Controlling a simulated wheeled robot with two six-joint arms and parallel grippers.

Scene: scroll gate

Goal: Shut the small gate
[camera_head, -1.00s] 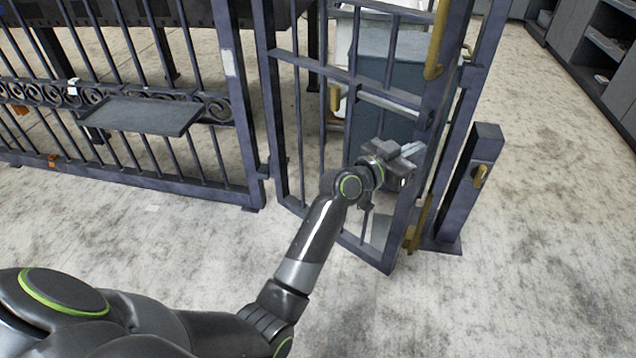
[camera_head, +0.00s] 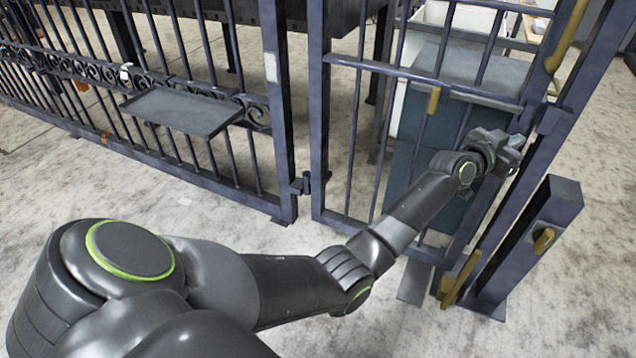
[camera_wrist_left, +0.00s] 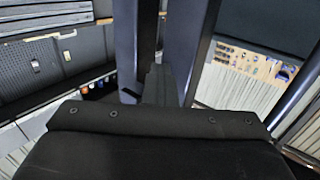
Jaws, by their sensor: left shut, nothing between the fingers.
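The small gate (camera_head: 418,73) is a dark blue barred leaf, hinged on its left side by the long fence. Its free right side is close to the tall latch post (camera_head: 577,82), at a slight angle; I cannot tell whether a gap is left. My left gripper (camera_head: 515,146) is shut and empty, at the gate's free upright and seemingly against it; exact contact is hidden. In the left wrist view the dark finger (camera_wrist_left: 158,85) points at dark blue uprights (camera_wrist_left: 180,45). My right gripper is not in view.
A short post (camera_head: 545,225) with a brass fitting stands right of the latch post. The long fence (camera_head: 285,110) with a small grey shelf (camera_head: 182,111) runs left. A blue-grey bin (camera_head: 425,140) stands behind the gate. The pale floor (camera_head: 150,190) in front is clear.

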